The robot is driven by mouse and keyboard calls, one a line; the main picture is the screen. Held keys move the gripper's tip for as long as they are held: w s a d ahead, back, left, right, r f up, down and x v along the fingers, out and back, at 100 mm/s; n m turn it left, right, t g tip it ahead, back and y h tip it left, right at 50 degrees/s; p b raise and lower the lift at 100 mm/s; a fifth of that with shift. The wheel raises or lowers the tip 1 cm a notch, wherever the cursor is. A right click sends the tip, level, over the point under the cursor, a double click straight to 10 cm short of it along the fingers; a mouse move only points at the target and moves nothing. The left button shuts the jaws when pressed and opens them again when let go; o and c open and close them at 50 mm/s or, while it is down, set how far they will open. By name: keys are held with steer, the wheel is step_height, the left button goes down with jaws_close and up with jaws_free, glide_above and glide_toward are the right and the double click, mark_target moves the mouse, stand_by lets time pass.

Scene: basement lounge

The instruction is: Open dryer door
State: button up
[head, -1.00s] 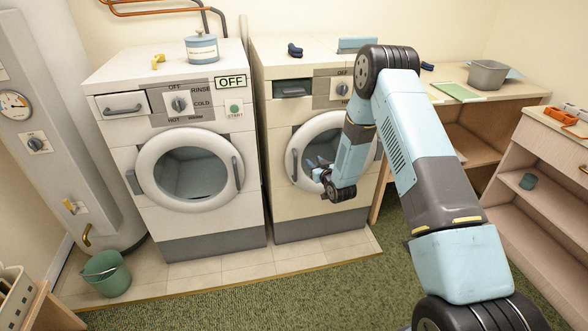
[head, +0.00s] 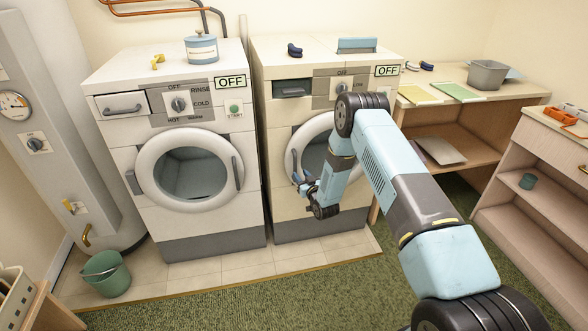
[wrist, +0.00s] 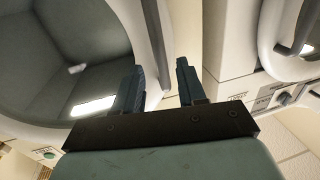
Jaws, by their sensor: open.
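The dryer is the right-hand machine (head: 287,226) in the head view. Its round door (head: 303,138) looks closed, and my arm hides the door's right part. A grey vertical handle (head: 294,161) sits at the door's left edge. My gripper (head: 299,178) is open at the lower end of this handle. In the wrist view the two fingers (wrist: 159,66) point at the machine, with the door's glass (wrist: 70,50) at left. The dark handle bar (wrist: 152,30) appears between the fingertips. I cannot tell whether they touch it.
A similar washer (head: 130,170) stands close on the left, marked RINSE, HOT and COLD; its door handle (wrist: 305,25) shows in the wrist view. A green bucket (head: 106,275) is on the floor at left. A wooden table (head: 440,130) stands at right. Green carpet (head: 250,305) lies clear in front.

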mark_target(296, 168)
steer(key=x, duration=0.6)
steer(key=shift+w+a, duration=0.2)
steer(key=shift+w, duration=0.15)
jaws_close()
